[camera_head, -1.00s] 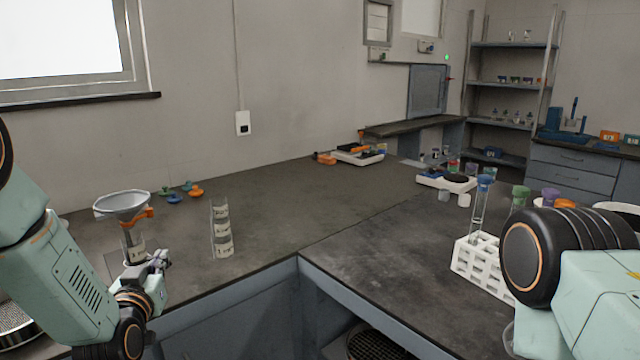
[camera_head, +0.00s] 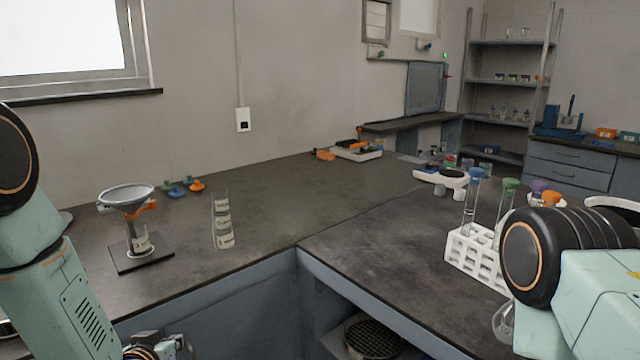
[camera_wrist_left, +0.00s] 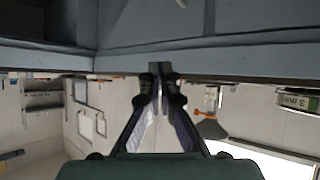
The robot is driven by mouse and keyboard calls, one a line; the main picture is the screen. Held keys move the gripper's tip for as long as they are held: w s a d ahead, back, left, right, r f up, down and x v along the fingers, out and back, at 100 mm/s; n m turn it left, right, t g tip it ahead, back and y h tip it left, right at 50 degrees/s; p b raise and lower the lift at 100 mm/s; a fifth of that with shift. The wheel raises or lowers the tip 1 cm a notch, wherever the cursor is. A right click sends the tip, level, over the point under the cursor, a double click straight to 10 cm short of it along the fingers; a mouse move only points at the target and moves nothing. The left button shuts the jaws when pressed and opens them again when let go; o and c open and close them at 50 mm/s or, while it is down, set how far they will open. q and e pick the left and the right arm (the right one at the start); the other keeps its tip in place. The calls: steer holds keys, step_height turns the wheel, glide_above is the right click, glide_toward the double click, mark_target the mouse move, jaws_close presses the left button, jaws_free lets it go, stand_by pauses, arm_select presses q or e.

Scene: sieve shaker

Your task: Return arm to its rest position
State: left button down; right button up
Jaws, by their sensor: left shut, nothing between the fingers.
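My left arm comes in from the left in the head view. Its gripper (camera_head: 165,345) is at the bottom edge, in front of the bench and below its top, partly cut off. In the left wrist view the two fingertips (camera_wrist_left: 160,72) meet, with nothing between them. My right arm shows as a dark joint and pale link at the right; its gripper is outside the frame.
A funnel (camera_head: 126,197) sits over a stand on a dark plate (camera_head: 138,262). Clear labelled tubes (camera_head: 222,222) stand beside it. A white tube rack (camera_head: 476,262) is near my right arm. The middle bench (camera_head: 290,205) is clear.

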arm_select(q)
steer(key=s+d+f+g, duration=0.1)
steer(key=s+f+g, duration=0.3)
steer(key=s, duration=0.8)
steer(key=s+d+f+m+g, duration=0.1)
steer(key=s+f, duration=0.5)
steer(key=s, duration=0.6)
steer(key=s+d+f+g+h, duration=0.1)
steer(key=s+d+f+g, duration=0.2)
steer(key=s, duration=0.9)
step_height(320, 180, down, 2)
steer(key=g, duration=0.3)
steer(key=shift+d+f+g, duration=0.15)
steer(key=shift+g, duration=0.15)
steer(key=shift+s, duration=0.25)
